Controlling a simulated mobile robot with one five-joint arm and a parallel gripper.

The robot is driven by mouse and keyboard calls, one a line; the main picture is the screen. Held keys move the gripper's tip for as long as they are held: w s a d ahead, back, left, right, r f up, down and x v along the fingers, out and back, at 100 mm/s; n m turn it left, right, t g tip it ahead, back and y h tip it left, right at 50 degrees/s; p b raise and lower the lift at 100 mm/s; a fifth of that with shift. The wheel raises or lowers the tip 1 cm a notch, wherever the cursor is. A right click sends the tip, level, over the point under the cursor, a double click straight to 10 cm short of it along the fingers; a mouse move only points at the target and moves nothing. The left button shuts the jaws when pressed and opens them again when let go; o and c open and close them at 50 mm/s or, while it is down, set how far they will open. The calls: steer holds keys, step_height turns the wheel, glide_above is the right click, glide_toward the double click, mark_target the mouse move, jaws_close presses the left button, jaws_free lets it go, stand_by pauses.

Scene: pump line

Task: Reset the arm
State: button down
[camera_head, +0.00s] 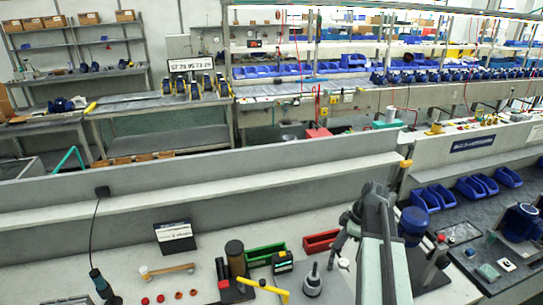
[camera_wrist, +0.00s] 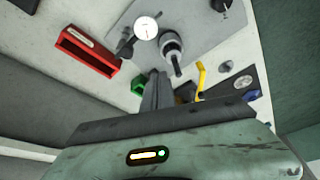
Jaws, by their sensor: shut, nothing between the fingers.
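My gripper (camera_wrist: 156,90) shows in the wrist view with its dark fingers together and nothing between them. The fingers point toward the bench top, near a dark spindle-like tool (camera_wrist: 172,48) and a white round dial (camera_wrist: 146,28). I cannot tell how far above the bench they are. In the head view my arm rises over the front bench at the right of centre; its fingertips cannot be made out there.
Near my arm are a red bin (camera_head: 321,242), a green bin (camera_head: 266,255), a yellow-handled tool (camera_head: 262,289) and the spindle-like tool (camera_head: 313,282). A grey partition (camera_head: 200,180) runs behind the bench. Blue bins (camera_head: 433,197) and a pump (camera_head: 520,222) stand on the right.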

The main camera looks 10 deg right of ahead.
steer(key=shift+m+g+h, duration=0.8)
steer(key=shift+m+h, duration=0.1)
steer(key=s+a+f+b, duration=0.1)
steer(key=a+f+b, duration=0.2)
steer(key=a, duration=0.4)
steer(key=s+a+f+b, duration=0.1)
steer(key=a+f+b, duration=0.1)
steer(key=a, duration=0.6)
steer(key=s+a+f+b, duration=0.1)
steer(key=a+f+b, duration=0.2)
steer(key=a+f, duration=0.2)
steer(key=shift+s+a+b, duration=0.15)
steer(key=shift+a+b, duration=0.15)
steer(key=shift+a, duration=1)
steer(key=shift+s+d+f+m+h, duration=0.1)
steer(key=shift+s+d+m+h, duration=0.25)
steer(key=shift+m, duration=1.55)
steer(key=shift+s+d+m+h, duration=0.2)
steer(key=shift+s+m, duration=0.25)
steer(key=shift+m, duration=1.45)
steer(key=shift+s+d+f+m+h, duration=0.1)
steer(key=shift+s+d+m+h, duration=0.25)
steer(key=shift+m, duration=1.55)
steer(key=shift+a, duration=0.15)
